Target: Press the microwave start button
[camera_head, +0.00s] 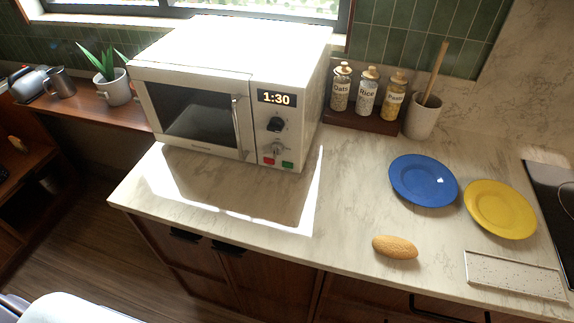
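A white microwave (235,55) stands on the marble counter with its door shut. Its display (276,98) reads 1:30. Below the display are a dark round knob (275,124) and a smaller knob (277,148). At the bottom of the panel sit a red button (268,160) on the left and a green button (287,164) on the right. Any labels by the buttons are too small to read. Neither of my grippers is in view. A white part of my own body shows at the bottom left corner.
The counter (345,200) is bare in front of the microwave. A rack with jars (367,95) and a utensil crock (423,118) stand to its right. A blue plate (423,180), yellow plate (500,209), bread roll (395,247) and speckled tray (512,275) lie further right.

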